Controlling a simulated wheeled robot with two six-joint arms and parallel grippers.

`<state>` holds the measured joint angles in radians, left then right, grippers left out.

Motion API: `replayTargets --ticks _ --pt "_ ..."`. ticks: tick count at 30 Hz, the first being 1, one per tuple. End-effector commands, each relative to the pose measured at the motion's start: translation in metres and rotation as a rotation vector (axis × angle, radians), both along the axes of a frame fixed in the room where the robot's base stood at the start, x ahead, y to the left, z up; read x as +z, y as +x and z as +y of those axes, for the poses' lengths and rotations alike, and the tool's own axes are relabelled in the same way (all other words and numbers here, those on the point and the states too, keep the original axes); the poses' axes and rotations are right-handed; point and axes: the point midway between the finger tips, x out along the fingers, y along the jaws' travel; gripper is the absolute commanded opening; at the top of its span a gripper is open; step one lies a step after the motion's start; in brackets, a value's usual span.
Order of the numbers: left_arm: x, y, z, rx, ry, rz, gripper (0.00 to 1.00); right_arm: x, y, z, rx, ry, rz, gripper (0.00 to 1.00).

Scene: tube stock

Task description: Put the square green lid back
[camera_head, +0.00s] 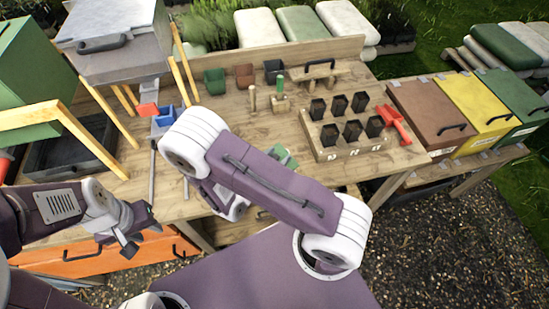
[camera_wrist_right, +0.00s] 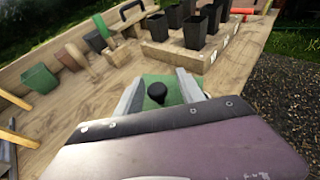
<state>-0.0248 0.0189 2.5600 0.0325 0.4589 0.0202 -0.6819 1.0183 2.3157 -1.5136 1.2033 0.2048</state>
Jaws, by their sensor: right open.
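The square green lid (camera_wrist_right: 180,93) with a round black knob (camera_wrist_right: 157,91) shows in the right wrist view, low on the wooden table. In the head view a part of the green lid (camera_head: 284,155) shows past my purple right arm, which hides the rest. My right gripper (camera_wrist_right: 160,80) is open, with one finger on each side of the knob. I cannot tell whether the fingers touch the lid. My left gripper (camera_head: 138,232) hangs at the left near the table's front edge with nothing visible in it; its finger opening is unclear.
Green (camera_head: 214,82), brown (camera_head: 245,76) and dark (camera_head: 273,71) pots stand at the back. Brown, yellow and green lidded boxes (camera_head: 478,112) are further right.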

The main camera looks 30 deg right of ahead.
Motion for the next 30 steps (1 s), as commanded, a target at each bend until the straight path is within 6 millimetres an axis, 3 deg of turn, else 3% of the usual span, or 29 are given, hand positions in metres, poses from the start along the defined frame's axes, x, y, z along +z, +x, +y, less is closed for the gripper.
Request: replayTargets --ticks 4,6,15,19,26,30 --pt "0.019 0.000 0.000 0.000 0.000 0.000 0.36 0.020 0.000 0.000 0.000 0.000 -0.001 0.46" --pt "0.006 0.000 0.000 0.000 0.000 -0.001 0.36 0.015 -0.006 0.014 0.007 0.002 -0.004 0.46" --pt "-0.004 0.000 0.000 0.000 0.000 0.000 0.36 0.040 -0.043 0.073 0.006 0.005 -0.004 0.46" --pt "-0.006 0.000 0.000 0.000 0.000 0.000 0.36 0.048 -0.054 0.089 0.003 0.003 -0.002 0.46" --pt "-0.006 0.000 0.000 0.000 0.000 0.000 0.36 0.053 -0.060 0.096 -0.001 0.001 0.000 0.46" --pt "-0.006 0.000 0.000 0.000 0.000 0.000 0.36 0.049 -0.075 0.070 -0.195 0.116 0.007 0.46"
